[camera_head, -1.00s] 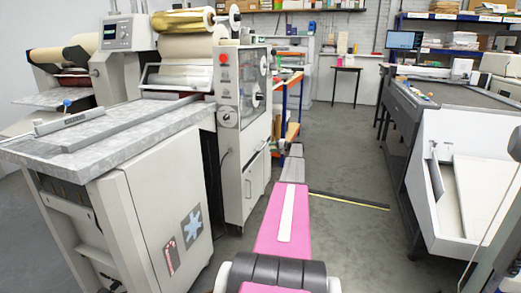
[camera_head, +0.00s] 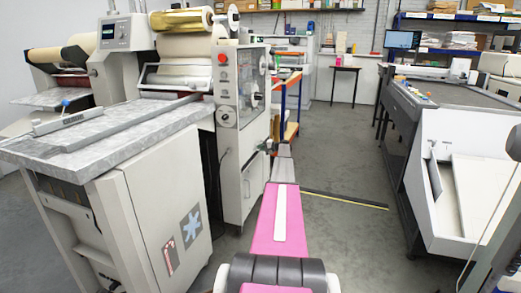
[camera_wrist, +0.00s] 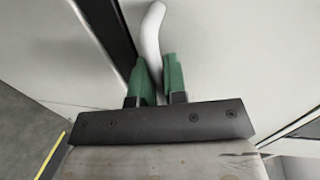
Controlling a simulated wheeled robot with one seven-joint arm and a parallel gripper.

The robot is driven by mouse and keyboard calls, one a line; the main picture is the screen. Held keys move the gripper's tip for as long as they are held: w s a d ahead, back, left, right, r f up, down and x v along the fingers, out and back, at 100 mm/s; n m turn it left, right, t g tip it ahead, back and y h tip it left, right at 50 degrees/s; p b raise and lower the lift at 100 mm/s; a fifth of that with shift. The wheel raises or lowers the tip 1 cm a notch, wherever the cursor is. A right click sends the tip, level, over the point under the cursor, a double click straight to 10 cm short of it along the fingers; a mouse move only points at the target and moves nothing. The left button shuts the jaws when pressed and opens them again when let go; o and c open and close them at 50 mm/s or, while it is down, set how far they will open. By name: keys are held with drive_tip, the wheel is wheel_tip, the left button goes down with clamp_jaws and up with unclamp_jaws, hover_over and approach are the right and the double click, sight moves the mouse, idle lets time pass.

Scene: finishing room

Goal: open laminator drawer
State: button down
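The laminator stands at the left of the head view, with its rolls and a white side cabinet (camera_head: 237,140) that has handles on its lower front. In the wrist view a pale curved handle (camera_wrist: 151,35) stands out from a light panel (camera_wrist: 230,50). My gripper (camera_wrist: 158,75) has its green fingers on either side of this handle, with only a narrow gap between them. I cannot tell whether they press on it. In the head view my pink arm reaches forward beside the cabinet, and the fingertips cannot be made out.
A marbled table (camera_head: 95,130) stands at the near left. An orange and blue shelf rack (camera_head: 292,110) is behind the cabinet. A long grey flatbed table (camera_head: 450,100) stands at the right. The grey floor (camera_head: 345,160) between is mostly clear, with a yellow-marked strip (camera_head: 345,199) on it.

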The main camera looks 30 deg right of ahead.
drive_tip(key=f+v, duration=0.3)
drive_tip(key=v, duration=1.3)
drive_tip(key=s+f+v, duration=0.1)
drive_tip(key=f+v, duration=0.2)
drive_tip(key=v, duration=1.3)
drive_tip(key=shift+s+d+f, duration=0.2)
drive_tip(key=shift+d+f, duration=0.2)
drive_tip(key=shift+d, duration=0.05)
drive_tip(key=c, duration=1.2)
unclamp_jaws()
drive_tip(key=v, duration=1)
drive_tip(key=shift+s+d+r, duration=0.1)
drive_tip(key=shift+s+d, duration=0.15)
drive_tip(key=shift+s, duration=0.05)
